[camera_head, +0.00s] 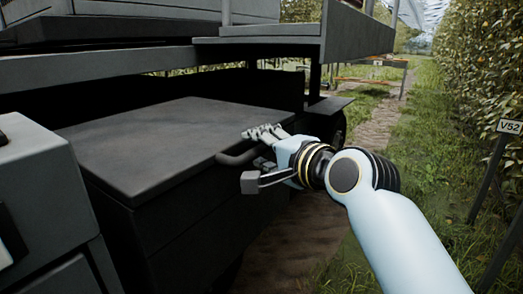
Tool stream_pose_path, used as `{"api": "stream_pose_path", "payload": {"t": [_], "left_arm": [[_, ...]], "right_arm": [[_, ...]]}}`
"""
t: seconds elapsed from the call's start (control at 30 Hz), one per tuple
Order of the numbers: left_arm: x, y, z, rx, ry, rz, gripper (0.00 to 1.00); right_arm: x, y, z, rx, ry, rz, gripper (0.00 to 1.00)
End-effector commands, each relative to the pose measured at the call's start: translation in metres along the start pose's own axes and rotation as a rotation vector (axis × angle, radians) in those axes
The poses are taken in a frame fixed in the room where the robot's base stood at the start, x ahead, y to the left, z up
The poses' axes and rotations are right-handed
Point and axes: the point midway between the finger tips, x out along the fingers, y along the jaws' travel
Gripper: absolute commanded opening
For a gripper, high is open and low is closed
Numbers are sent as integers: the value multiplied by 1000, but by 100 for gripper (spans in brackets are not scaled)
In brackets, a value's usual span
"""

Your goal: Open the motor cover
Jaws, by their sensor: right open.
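The motor cover (160,140) is a flat dark grey lid lying closed on a black box in the left and middle of the head view. A dark curved handle (236,157) sticks out at its right edge. My right gripper (248,158) is open at this handle, one finger above it and the other below and in front of it. The handle appears to lie between the fingers, but I cannot tell whether they touch it. My left gripper is not in view.
A grey platform with a rail (300,45) overhangs the cover at the back. A grey housing (35,190) stands at the left front. A sign marked V52 (510,126) and a hedge of trees are at the right. The grass path is open.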

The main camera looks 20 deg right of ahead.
Motion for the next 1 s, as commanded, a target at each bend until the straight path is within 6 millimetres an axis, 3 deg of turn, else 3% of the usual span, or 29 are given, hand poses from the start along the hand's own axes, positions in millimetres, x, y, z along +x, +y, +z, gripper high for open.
{"api": "stream_pose_path", "payload": {"t": [0.07,0.4,0.83,1.0], "left_arm": [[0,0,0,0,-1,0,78],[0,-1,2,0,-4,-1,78],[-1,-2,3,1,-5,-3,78],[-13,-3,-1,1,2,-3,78]], "right_arm": [[0,0,0,0,0,0,42],[0,0,0,0,0,1,0],[-1,1,0,1,-1,4,0],[-2,-9,-2,-4,-1,15,0]]}}
